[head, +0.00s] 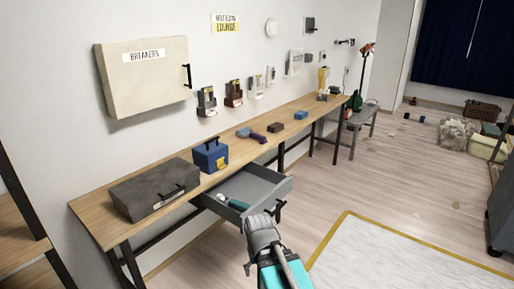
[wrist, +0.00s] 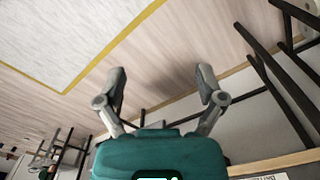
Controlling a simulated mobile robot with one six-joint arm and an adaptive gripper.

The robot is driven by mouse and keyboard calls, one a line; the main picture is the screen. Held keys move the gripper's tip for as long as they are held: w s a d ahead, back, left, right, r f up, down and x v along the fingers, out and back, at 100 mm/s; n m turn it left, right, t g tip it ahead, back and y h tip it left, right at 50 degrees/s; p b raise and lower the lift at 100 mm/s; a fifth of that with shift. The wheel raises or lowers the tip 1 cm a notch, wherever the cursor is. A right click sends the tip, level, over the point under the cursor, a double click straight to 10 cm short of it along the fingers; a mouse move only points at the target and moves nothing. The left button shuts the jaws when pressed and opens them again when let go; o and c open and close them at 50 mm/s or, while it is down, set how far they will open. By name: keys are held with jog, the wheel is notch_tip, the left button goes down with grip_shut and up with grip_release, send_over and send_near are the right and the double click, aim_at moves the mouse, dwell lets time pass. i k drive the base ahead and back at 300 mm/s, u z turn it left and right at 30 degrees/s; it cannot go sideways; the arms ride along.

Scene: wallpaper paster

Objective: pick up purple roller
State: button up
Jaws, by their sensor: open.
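A purple roller (head: 258,137) with a bluer left end appears to lie on the long wooden workbench (head: 225,160), right of a blue toolbox. It is small in the head view, so its details are unclear. My gripper (wrist: 161,75) is open and empty in the wrist view, its two grey fingers spread over floor. In the head view my arm's end is low in front of the bench, near the open drawer and well short of the roller. The fingertips are hard to make out there. The roller does not show clearly in the wrist view.
An open grey drawer (head: 262,187) juts out below the bench, holding a teal-and-white item (head: 234,203). A grey case (head: 155,188) and the blue toolbox (head: 210,156) stand left. Brown (head: 275,127) and blue (head: 300,115) blocks lie right. Floor before the bench is open.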

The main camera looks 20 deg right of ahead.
aim_at(262, 139)
jog(key=z, duration=0.45)
jog(key=i, duration=1.1)
jog(key=u, duration=0.15)
